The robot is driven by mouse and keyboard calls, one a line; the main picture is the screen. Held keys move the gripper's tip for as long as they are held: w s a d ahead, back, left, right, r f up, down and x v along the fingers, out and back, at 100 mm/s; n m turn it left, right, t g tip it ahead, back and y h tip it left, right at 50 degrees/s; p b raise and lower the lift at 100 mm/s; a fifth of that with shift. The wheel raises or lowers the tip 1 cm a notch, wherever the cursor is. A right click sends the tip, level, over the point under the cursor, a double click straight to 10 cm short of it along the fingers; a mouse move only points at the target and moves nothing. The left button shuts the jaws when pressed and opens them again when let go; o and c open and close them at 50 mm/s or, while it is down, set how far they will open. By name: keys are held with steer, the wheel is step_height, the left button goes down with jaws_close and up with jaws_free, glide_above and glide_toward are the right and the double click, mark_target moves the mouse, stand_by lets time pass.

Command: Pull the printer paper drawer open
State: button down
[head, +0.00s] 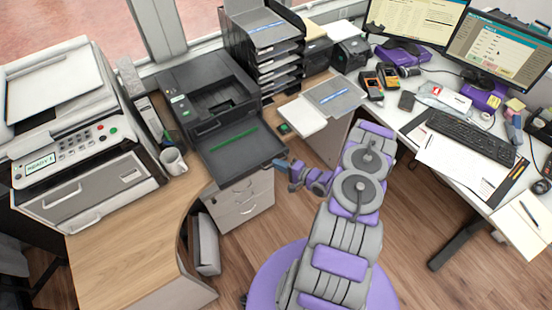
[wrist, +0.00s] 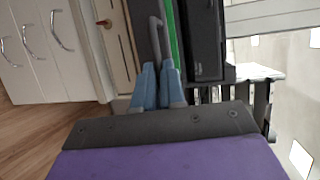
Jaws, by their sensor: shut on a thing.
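The black printer (head: 205,95) stands on the wooden desk by the window. Its dark paper drawer (head: 240,160) sticks out from the front, with a green strip (head: 233,138) across it. My gripper (head: 283,168) is at the drawer's front edge. In the wrist view, my gripper's blue fingers (wrist: 158,72) are closed together on a grey bar handle (wrist: 156,38), beside the green strip (wrist: 173,40). The fingers hide the near end of the handle. The inside of the drawer is not clear.
A large grey-white copier (head: 80,130) and a white mug (head: 174,161) stand left of the printer. A drawer cabinet (head: 241,205) is below the drawer. A paper-tray stack (head: 268,50) stands behind. Open floor (head: 420,215) lies right of my arm, before the white desk.

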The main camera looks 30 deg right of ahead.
steer(key=shift+s+f, duration=0.1)
steer(key=shift+f, duration=0.05)
steer(key=c, duration=1.4)
jaws_free()
steer(key=shift+o, duration=0.9)
steer(key=p+v, duration=0.1)
steer(key=v, duration=1.6)
steer(key=shift+d, duration=0.1)
